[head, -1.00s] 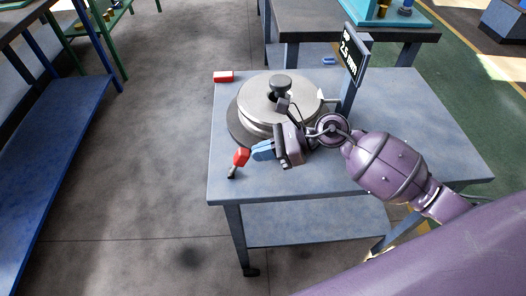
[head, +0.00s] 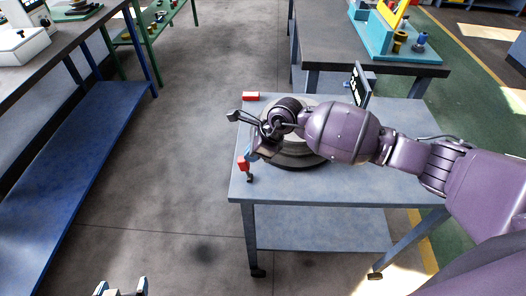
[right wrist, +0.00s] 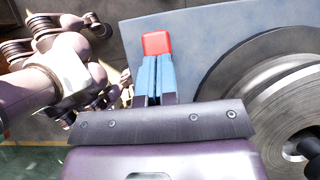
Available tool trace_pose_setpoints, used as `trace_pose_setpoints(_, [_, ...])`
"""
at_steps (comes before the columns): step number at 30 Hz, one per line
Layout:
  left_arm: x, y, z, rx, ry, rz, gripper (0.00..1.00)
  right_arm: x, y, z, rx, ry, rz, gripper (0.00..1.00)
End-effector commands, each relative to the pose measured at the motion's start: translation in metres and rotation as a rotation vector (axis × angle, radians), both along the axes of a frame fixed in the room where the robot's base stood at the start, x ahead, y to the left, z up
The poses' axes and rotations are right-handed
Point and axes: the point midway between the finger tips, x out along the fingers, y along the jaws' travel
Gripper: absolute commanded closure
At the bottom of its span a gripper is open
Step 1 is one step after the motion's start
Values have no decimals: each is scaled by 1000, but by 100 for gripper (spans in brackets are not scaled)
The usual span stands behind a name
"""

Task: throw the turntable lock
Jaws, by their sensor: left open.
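The turntable (head: 290,163) is a round dark and silver disc on the blue-grey table, largely hidden by my right arm in the head view. A lever with a red handle (head: 243,163) stands at the table's near left corner, its handle tilted left. My right gripper (head: 249,155) has its blue fingers close together at the handle. In the right wrist view the red handle (right wrist: 157,43) lies just beyond the fingertips (right wrist: 155,70); contact is not certain. My left gripper (head: 121,287) is open and empty at the bottom edge, over the floor.
A dark sign (head: 360,84) stands behind my right arm. A blue-shelved bench (head: 60,150) stands at the left.

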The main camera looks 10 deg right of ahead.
Motion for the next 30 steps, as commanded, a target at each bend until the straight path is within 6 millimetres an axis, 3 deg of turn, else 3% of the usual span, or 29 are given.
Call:
trace_pose_setpoints(12, [4, 0, 9, 3, -7, -4, 12, 5, 20, -4, -192, 59, -1, 100])
trace_pose_setpoints(30, [0, 1, 7, 3, 1, -2, 12, 4, 22, -7, -222, 73, 0, 100])
